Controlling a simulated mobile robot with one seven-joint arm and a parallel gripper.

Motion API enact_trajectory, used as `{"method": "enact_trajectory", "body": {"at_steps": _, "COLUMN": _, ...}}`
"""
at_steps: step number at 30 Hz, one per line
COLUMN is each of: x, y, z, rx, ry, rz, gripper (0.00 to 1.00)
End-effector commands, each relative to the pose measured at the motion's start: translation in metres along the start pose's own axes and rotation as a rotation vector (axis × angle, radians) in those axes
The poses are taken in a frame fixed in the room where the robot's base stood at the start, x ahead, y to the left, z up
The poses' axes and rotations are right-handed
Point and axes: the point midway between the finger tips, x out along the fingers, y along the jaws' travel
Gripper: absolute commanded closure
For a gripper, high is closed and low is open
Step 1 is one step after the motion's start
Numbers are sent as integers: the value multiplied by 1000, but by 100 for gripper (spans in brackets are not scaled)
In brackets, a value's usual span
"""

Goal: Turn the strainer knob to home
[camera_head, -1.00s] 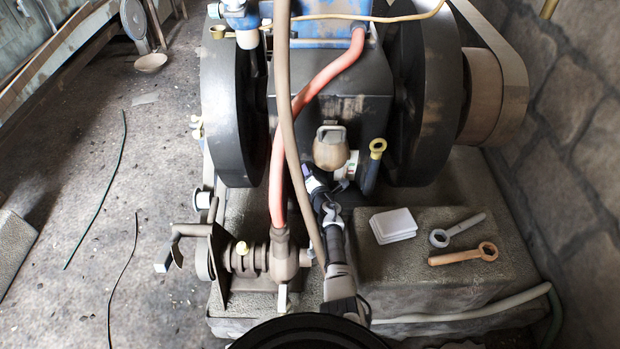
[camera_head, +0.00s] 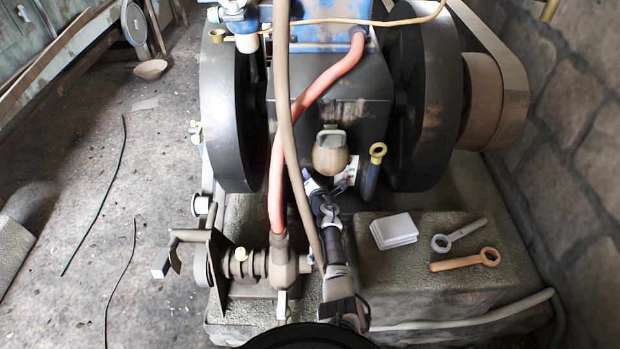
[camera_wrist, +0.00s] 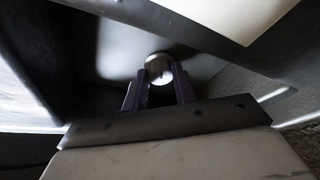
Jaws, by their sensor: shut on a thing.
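A small round silvery knob (camera_wrist: 157,67), which I take for the strainer knob, shows in the wrist view between the fingertips of my gripper (camera_wrist: 160,76). The two dark fingers sit on either side of it, shut on it. In the head view my gripper (camera_head: 311,184) reaches up to the front of the engine, just below the brown rounded bowl (camera_head: 330,156). The knob itself is hidden there, and its turn angle cannot be told.
The red hose (camera_head: 277,185) and a brown hose (camera_head: 296,165) hang left of my arm. A brass-topped tube (camera_head: 376,158) stands close right. White pads (camera_head: 394,231), a grey wrench (camera_head: 461,235) and an orange wrench (camera_head: 466,259) lie on the stone block to the right.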

Motion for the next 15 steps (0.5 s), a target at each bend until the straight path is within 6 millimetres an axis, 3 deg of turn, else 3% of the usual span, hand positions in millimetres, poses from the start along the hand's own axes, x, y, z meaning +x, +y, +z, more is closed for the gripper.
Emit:
{"method": "enact_trajectory", "body": {"at_steps": 8, "x": -1, "y": 3, "z": 1, "rx": -93, "ry": -2, "rz": -35, "gripper": 95}}
{"method": "enact_trajectory", "body": {"at_steps": 15, "x": -1, "y": 6, "z": 1, "rx": -275, "ry": -7, "rz": -102, "gripper": 95}}
